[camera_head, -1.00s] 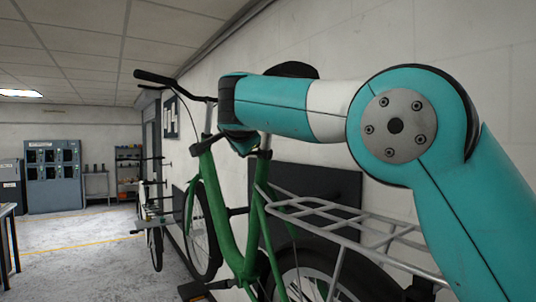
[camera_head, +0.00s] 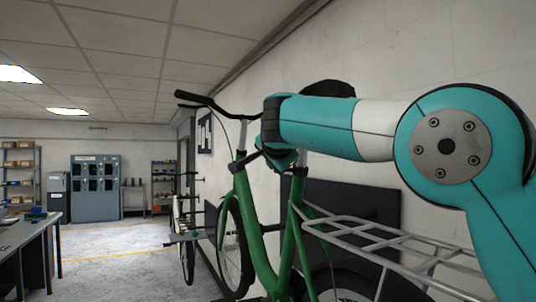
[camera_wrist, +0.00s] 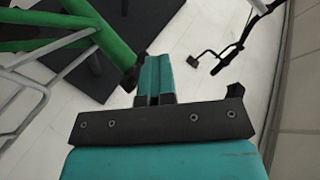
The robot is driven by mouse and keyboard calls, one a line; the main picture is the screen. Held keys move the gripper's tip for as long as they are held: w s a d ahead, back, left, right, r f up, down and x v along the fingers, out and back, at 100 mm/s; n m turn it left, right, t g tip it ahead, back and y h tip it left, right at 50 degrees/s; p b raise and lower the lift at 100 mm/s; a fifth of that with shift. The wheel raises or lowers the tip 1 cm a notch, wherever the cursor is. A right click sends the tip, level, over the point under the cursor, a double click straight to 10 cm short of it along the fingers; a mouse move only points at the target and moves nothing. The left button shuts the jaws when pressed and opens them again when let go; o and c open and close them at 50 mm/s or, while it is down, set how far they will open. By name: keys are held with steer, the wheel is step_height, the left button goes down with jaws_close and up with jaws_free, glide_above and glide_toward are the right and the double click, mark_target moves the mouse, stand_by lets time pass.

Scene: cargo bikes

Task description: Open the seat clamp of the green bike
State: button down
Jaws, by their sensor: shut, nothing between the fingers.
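The green bike (camera_head: 257,235) stands along the wall at the right in the head view. Its dark saddle (camera_head: 328,88) shows above my arm. The seat clamp area (camera_head: 299,171) is at the top of the green seat tube, just below my arm; its lever cannot be made out. My gripper (camera_head: 280,158) is beside the upper frame in the head view, mostly hidden by my wrist. In the wrist view its teal fingers (camera_wrist: 153,78) are together and empty. The green tube (camera_wrist: 112,38) and a dark part at its end lie close to the fingertips' left; contact cannot be told.
A grey rear rack (camera_head: 390,243) juts out below my arm. The handlebar (camera_head: 205,101) is ahead on the left. Another bike (camera_head: 184,240) stands farther along the wall. A table (camera_head: 30,240) is at the left, with open floor between.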

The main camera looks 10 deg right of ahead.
steer(key=s+a+r, duration=0.5)
steer(key=s+r, duration=0.2)
steer(key=s, duration=0.2)
steer(key=shift+s+r, duration=0.2)
steer(key=shift+s, duration=0.1)
steer(key=shift+b, duration=0.3)
